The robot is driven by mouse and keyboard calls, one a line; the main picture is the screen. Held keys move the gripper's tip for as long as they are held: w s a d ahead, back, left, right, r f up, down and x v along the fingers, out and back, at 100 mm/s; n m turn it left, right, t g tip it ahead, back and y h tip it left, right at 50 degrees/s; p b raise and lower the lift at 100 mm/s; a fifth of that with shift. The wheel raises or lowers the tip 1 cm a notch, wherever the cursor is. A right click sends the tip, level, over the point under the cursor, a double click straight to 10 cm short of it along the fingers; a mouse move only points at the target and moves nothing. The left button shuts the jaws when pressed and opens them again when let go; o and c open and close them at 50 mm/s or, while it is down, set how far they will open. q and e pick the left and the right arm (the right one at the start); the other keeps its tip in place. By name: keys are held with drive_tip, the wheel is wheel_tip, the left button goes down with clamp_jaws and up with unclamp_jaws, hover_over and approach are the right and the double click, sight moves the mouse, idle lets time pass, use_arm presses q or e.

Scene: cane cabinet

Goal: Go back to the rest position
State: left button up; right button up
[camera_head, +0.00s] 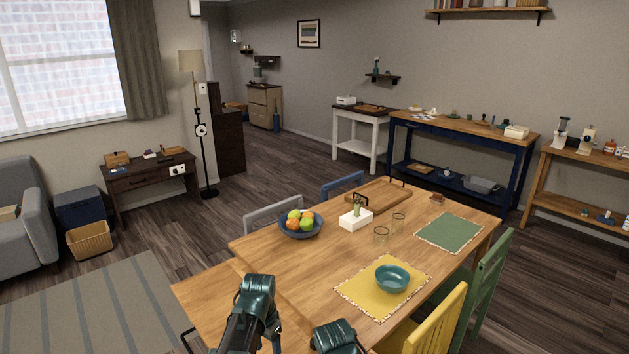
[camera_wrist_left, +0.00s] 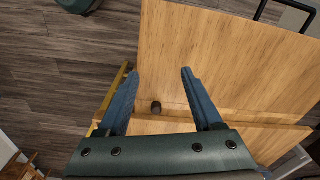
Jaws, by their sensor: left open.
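My left gripper (camera_wrist_left: 160,74) is open in the left wrist view, its two blue-grey fingers apart with nothing between their tips. A small dark round knob (camera_wrist_left: 156,107) shows between the fingers, on a light wooden surface (camera_wrist_left: 220,60) below. I cannot tell how far the fingers are from the wood. In the head view, my left arm (camera_head: 250,305) rises at the bottom centre, in front of the wooden table's near edge. Part of my right arm (camera_head: 335,338) shows just right of it. The right gripper is not visible.
The wooden table (camera_head: 285,270) carries a blue fruit bowl (camera_head: 290,231), a white planter (camera_head: 355,220), two glasses, a wooden tray (camera_head: 376,202), a yellow mat (camera_head: 358,290) with a teal bowl (camera_head: 392,278), and a green mat (camera_head: 450,233). Yellow (camera_head: 440,325) and green chairs stand at right.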

use_arm(q)
drive_tip(key=s+a+n, duration=0.5)
drive_tip(key=s+n, duration=0.2)
drive_tip(key=s, duration=0.2)
drive_tip(key=s+d+m+y, duration=0.1)
drive_tip(key=s+d+m, duration=0.3)
drive_tip(key=d, duration=0.7)
drive_tip(key=shift+s+g, duration=0.4)
drive_tip(key=shift+s, duration=0.5)
drive_tip(key=shift+d, duration=0.1)
